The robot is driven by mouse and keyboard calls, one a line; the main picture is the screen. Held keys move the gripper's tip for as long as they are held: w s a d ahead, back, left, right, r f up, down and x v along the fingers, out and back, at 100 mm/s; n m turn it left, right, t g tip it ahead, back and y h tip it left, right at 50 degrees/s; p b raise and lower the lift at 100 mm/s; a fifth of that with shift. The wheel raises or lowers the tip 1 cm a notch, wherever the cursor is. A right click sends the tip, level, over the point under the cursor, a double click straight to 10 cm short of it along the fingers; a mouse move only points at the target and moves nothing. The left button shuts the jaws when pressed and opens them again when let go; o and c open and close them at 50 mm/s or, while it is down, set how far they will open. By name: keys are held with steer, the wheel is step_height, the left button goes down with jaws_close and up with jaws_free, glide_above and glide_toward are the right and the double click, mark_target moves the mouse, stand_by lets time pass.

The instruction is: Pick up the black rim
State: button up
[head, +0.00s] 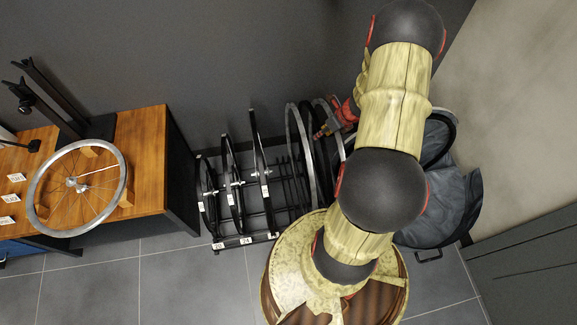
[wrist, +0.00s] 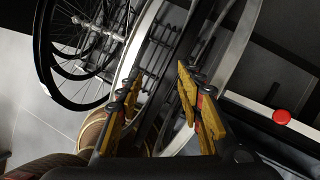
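My gripper (head: 325,131) is at the upper right part of the wheel rack in the head view, at the tops of the bare rims. In the wrist view my gripper (wrist: 160,78) has its two yellow fingers apart. The black rim (head: 319,167) stands upright in the rack between silver rims. In the wrist view the black rim (wrist: 176,62) appears as a dark band running between the fingers. I cannot tell whether either finger touches it. My arm hides part of the rims in the head view.
The floor rack (head: 262,222) also holds several spoked black wheels (head: 232,180) and silver rims (head: 299,150) close beside the black one. A wooden bench (head: 142,150) with a silver wheel (head: 122,190) is at left. A dark bin (head: 440,205) stands at right.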

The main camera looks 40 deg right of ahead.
mark_target(318, 128)
steer(key=w+m, duration=0.1)
steer(key=w+d+m, duration=0.1)
steer(key=d+r+m+h, duration=0.1)
steer(key=m, duration=0.1)
steer(key=shift+w+d, duration=0.2)
steer(key=shift+w, duration=0.2)
steer(key=shift+w+d+f+m+b, duration=0.1)
steer(key=shift+w+f+m+b, duration=0.3)
steer(key=shift+f+b, duration=0.6)
steer(key=shift+w+d+f+m+b, duration=0.2)
steer(key=shift+w+f+b, duration=0.3)
steer(key=shift+f, duration=0.95)
steer(key=shift+w+d+f+m+b, duration=0.1)
steer(key=shift+w+f+m+b, duration=0.5)
steer(key=shift+f, duration=0.65)
steer(key=shift+s+r, duration=0.1)
steer(key=shift+s, duration=0.05)
steer(key=shift+c, duration=0.4)
jaws_close()
